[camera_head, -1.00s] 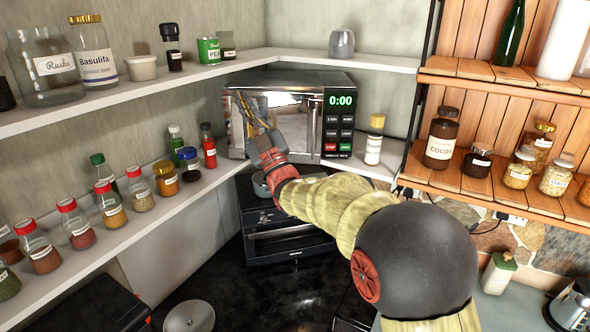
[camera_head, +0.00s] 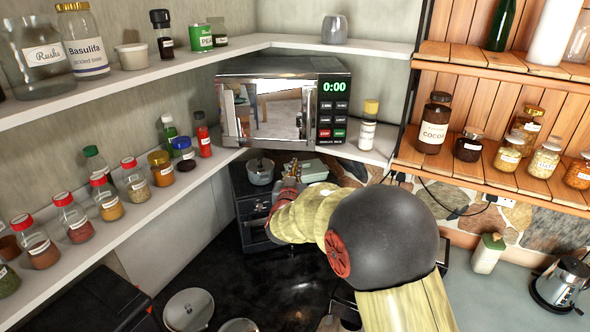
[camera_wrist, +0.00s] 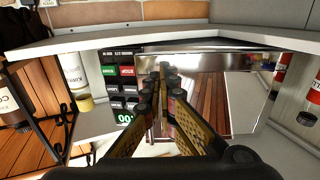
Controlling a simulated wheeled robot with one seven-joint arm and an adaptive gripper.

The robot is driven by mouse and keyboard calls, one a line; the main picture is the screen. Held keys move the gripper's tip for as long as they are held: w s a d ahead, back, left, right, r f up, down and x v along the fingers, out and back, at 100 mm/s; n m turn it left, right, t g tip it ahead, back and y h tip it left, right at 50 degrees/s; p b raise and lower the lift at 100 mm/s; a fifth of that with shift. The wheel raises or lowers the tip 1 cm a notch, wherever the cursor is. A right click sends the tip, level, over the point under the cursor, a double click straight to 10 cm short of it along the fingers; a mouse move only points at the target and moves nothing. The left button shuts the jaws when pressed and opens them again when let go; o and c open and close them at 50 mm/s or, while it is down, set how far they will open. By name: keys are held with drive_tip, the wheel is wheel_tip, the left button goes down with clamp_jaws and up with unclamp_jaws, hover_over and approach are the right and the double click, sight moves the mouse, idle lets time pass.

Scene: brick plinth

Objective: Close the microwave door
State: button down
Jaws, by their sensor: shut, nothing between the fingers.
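The microwave (camera_head: 282,66) stands on the shelf in the corner, with a silver body and a green 0:00 display. Its mirrored door (camera_head: 265,112) looks flush with the front beside the button panel, and I see no gap in the head view. The upright handle (camera_head: 309,112) is at the door's right edge. My gripper (camera_head: 292,169) is below and in front of the microwave, apart from the door in the head view. In the wrist view my gripper (camera_wrist: 163,70) is shut and empty, its fingers covering part of the microwave front, which appears upside down.
A spice jar (camera_head: 368,125) stands right of the microwave. Spice bottles line the left shelf (camera_head: 120,225). Below are a small oven with a pot (camera_head: 260,171) on it and a dark counter with pans (camera_head: 188,310). Wooden shelves with jars (camera_head: 433,122) are at right.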

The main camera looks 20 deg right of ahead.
sight(302, 148)
drive_tip(key=p+x, duration=0.2)
drive_tip(key=x, duration=0.7)
drive_tip(key=shift+w+d+p, duration=0.2)
drive_tip(key=shift+w+p, duration=0.05)
drive_tip(key=shift+p, duration=0.15)
drive_tip(key=shift+n+t+y, duration=0.5)
drive_tip(key=shift+n+y, duration=0.1)
drive_tip(key=shift+y, duration=0.3)
drive_tip(key=b+x, duration=0.2)
drive_tip(key=b, duration=0.1)
drive_tip(key=b+x, duration=0.3)
drive_tip(key=shift+w+d+f, duration=0.1)
drive_tip(key=shift+w+d, duration=0.05)
drive_tip(key=shift+d, duration=0.2)
drive_tip(key=shift+r, duration=0.3)
